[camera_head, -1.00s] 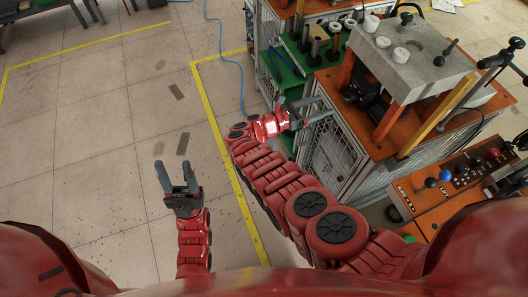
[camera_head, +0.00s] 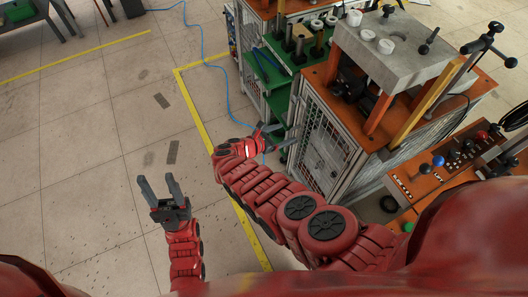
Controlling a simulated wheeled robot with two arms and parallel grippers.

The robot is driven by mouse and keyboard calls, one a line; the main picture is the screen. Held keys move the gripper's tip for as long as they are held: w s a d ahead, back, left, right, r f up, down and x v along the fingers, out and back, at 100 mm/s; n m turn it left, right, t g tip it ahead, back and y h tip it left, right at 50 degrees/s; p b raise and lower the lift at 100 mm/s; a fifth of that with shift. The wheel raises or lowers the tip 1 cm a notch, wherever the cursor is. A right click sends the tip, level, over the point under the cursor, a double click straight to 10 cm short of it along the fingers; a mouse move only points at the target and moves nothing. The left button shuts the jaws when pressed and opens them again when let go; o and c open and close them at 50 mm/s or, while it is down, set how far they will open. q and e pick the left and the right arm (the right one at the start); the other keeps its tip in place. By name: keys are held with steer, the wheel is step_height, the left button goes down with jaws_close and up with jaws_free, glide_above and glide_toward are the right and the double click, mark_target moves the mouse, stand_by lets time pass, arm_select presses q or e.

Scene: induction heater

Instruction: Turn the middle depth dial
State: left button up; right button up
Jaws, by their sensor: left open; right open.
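Several white round knobs show on top of the grey block (camera_head: 392,38) of the near machine, and the middle one (camera_head: 367,35) may be the middle depth dial; I cannot read any marking. My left gripper (camera_head: 156,177) is open and empty above the floor at the left, far from the machine. My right gripper (camera_head: 281,136) is open and empty beside the machine's left mesh side, below and left of the knobs, and touches none of them.
The near machine has an orange top and a wire-mesh cabinet (camera_head: 323,150). A control box (camera_head: 450,163) with coloured knobs stands at the right. A green-topped unit (camera_head: 275,68) stands behind. A blue cable (camera_head: 205,60) lies on the floor.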

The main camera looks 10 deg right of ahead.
steer(key=a+f+m+y, duration=0.1)
steer(key=a+f+y, duration=0.2)
steer(key=f, duration=0.3)
steer(key=w+a+f+m+t+y+b, duration=0.1)
steer(key=a+f+y, duration=0.2)
steer(key=f, duration=0.4)
steer(key=shift+w+a+y, duration=0.2)
steer(key=shift+a+y, duration=0.05)
steer(key=shift+y, duration=0.35)
steer(key=shift+f, duration=0.1)
